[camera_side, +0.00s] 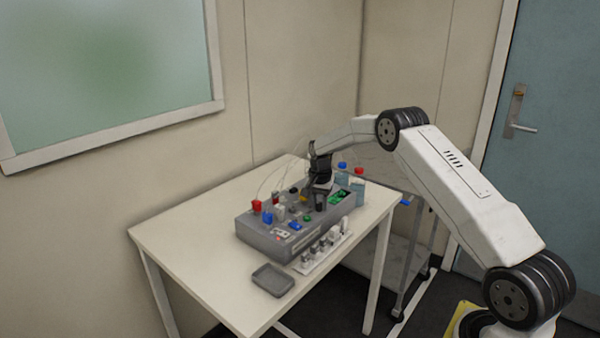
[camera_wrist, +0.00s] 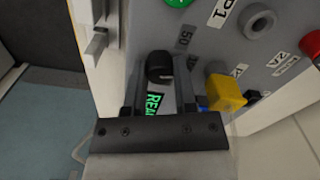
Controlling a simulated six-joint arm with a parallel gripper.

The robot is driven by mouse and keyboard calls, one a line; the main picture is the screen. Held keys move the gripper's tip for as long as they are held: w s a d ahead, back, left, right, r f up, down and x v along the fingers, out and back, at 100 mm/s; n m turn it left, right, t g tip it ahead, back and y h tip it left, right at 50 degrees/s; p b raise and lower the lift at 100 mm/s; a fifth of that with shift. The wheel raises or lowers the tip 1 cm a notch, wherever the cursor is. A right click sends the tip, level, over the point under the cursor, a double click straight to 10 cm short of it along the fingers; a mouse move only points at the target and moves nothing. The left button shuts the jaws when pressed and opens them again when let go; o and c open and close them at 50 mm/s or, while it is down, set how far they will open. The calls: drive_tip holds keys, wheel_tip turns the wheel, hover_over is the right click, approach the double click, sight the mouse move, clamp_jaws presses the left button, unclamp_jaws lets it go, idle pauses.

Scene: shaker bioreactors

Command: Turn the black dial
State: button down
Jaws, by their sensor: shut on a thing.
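The black dial (camera_wrist: 160,67) sits on the face of a grey control box (camera_side: 262,238). In the wrist view it shows between the two fingers of my gripper (camera_wrist: 160,82), which is shut on it. The dial's top stands out beyond the fingertips, and its lower part is partly hidden by the fingers. In the side view my gripper (camera_side: 318,200) points down at the right part of the box and hides the dial there.
Beside the dial are a green display (camera_wrist: 154,104), a yellow block (camera_wrist: 226,91), a grey knob (camera_wrist: 257,22) and a green button (camera_wrist: 178,2). Capped bottles (camera_side: 357,187) stand behind. A white rack (camera_side: 324,250) and grey tray (camera_side: 273,279) lie in front. The table's left is clear.

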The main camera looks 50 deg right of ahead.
sight(319, 203)
drive_tip(key=n, duration=0.4)
drive_tip(key=shift+n, duration=0.3)
drive_tip(key=n, duration=0.4)
drive_tip(key=shift+n, duration=0.4)
drive_tip(key=shift+c, duration=2)
unclamp_jaws()
drive_tip(key=shift+r, duration=0.15)
drive_tip(key=shift+r, duration=3.8)
